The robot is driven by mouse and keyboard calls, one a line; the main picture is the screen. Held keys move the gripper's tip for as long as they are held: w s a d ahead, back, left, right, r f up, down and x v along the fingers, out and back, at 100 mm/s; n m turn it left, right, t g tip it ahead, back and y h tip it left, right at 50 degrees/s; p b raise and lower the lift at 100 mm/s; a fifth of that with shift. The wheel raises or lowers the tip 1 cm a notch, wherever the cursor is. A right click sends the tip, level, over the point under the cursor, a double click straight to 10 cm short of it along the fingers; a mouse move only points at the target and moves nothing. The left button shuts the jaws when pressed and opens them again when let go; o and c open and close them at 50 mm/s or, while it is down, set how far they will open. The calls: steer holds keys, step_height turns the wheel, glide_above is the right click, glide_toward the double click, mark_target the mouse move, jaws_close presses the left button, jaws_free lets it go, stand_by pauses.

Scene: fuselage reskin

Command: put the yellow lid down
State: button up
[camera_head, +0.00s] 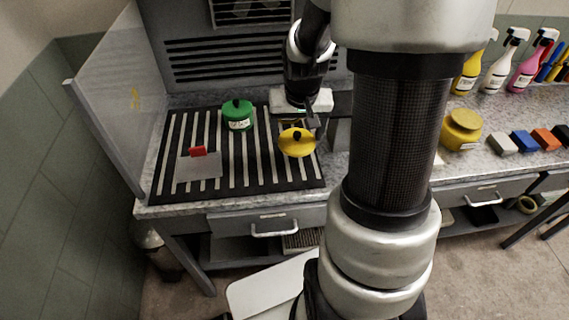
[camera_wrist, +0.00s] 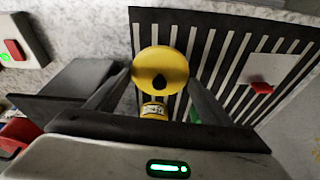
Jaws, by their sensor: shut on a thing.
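The yellow lid (camera_head: 297,145) is a round disc with a black knob. In the head view it is at the right part of the striped mat (camera_head: 181,130), just in front of my gripper (camera_head: 301,117). In the wrist view the yellow lid (camera_wrist: 150,62) shows face-on between the two dark fingers of my gripper (camera_wrist: 162,80), which is shut on it. A yellow labelled part (camera_wrist: 153,112) shows below the disc; I cannot tell whether it belongs to the lid. Whether the lid touches the mat is unclear.
A green pot (camera_head: 238,122) with a black knob stands on the mat, left of the lid. A grey plate (camera_head: 199,172) with a red handle lies front left. A yellow jar (camera_head: 460,132), coloured blocks and spray bottles stand right. A clear panel (camera_head: 112,100) bounds the left.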

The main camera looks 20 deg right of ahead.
mark_target(296, 166)
step_height(296, 166, down, 10)
steer(key=shift+s+r+b, duration=0.1)
steer(key=shift+s+b, duration=0.05)
steer(key=shift+b, duration=0.15)
steer(key=shift+f, duration=0.3)
steer(key=o, duration=1)
steer(key=shift+r, duration=0.1)
steer(key=shift+r, duration=0.1)
